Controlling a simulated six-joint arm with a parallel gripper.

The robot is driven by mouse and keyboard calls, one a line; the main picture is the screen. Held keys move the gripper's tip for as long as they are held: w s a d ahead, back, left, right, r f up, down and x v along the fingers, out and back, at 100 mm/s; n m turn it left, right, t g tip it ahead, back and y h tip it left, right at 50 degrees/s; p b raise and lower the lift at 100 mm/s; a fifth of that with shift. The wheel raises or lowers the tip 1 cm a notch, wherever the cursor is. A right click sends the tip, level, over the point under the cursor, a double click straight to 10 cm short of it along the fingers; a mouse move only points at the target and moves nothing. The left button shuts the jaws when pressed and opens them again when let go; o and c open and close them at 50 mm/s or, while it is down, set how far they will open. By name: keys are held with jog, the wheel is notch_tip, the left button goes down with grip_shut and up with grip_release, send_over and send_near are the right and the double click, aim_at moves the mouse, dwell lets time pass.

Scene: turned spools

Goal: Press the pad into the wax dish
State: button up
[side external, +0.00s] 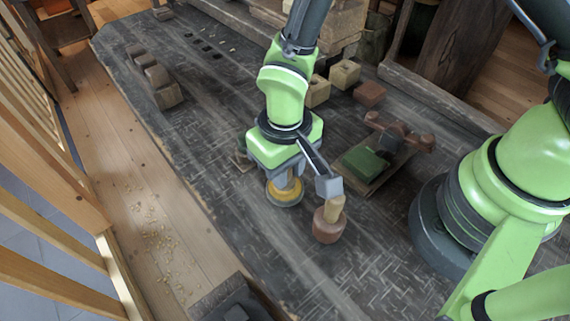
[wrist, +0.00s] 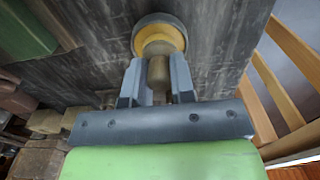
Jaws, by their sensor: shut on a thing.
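My gripper (side external: 285,182) is shut on the upright wooden handle of the pad (wrist: 158,72). In the wrist view the two grey fingers (wrist: 158,92) grip it from both sides. The wax dish (wrist: 148,22) is round, with a dark grey rim and yellow wax inside. In the side view the dish (side external: 284,203) stands on the dark bench straight below my gripper. The handle's lower end lies over the yellow wax. The pad's underside is hidden, and I cannot tell whether it touches the wax.
A reddish-brown round piece with a pale wooden top (side external: 327,228) stands close to the right of the dish. A green block (side external: 366,162) lies on a board behind it. Several wooden blocks (side external: 345,73) stand at the back.

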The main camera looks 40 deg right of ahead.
dwell(0.6)
jog(key=shift+r, duration=3.45)
